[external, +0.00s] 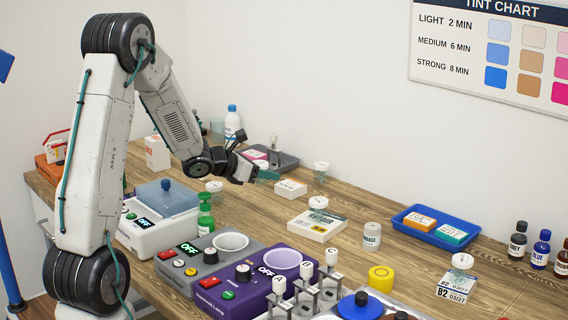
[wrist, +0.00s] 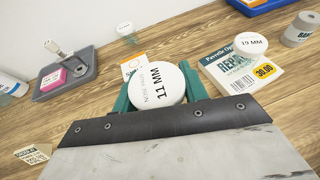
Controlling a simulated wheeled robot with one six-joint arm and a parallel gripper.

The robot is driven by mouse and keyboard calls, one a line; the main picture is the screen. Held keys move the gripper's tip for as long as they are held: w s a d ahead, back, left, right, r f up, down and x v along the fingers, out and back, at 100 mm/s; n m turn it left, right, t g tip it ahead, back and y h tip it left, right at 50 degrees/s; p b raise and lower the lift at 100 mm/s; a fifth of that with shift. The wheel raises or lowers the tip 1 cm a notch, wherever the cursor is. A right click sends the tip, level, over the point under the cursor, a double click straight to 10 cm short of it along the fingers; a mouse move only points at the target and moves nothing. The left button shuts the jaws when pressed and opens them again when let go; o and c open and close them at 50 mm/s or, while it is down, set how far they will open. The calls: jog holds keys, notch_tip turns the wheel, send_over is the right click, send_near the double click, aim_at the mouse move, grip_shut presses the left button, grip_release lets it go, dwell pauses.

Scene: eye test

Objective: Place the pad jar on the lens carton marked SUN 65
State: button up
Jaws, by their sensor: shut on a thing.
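My gripper (external: 256,176) is shut on a pad jar with a round white lid marked 11 MM (wrist: 157,84), seen between the teal fingers in the wrist view. In the external view the gripper hangs above the bench, and I cannot make the jar out there. A small white carton with orange print (external: 291,188) lies just right of and below the gripper. In the wrist view this carton (wrist: 133,65) is partly hidden behind the jar, so its full marking cannot be read. I cannot tell whether the jar is over it.
A repair kit box (external: 317,225) bears another white-lidded jar, marked 19 MM (wrist: 252,43). A grey tray (external: 285,160) stands behind the gripper, and a clear jar (external: 321,170) at the back. A blue tray (external: 403,224) holds an orange and a teal carton.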

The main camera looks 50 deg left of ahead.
jog(key=shift+a+f+n, duration=0.3)
jog(key=shift+a+f, duration=0.05)
jog(key=shift+w+a+f+y, duration=0.1)
jog(key=shift+a+y, duration=0.15)
jog(key=shift+y, duration=0.15)
send_over(295, 182)
jog(key=shift+d+f, duration=0.15)
jog(key=shift+f, duration=2.4)
jog(key=shift+f, duration=0.1)
jog(key=o, duration=1)
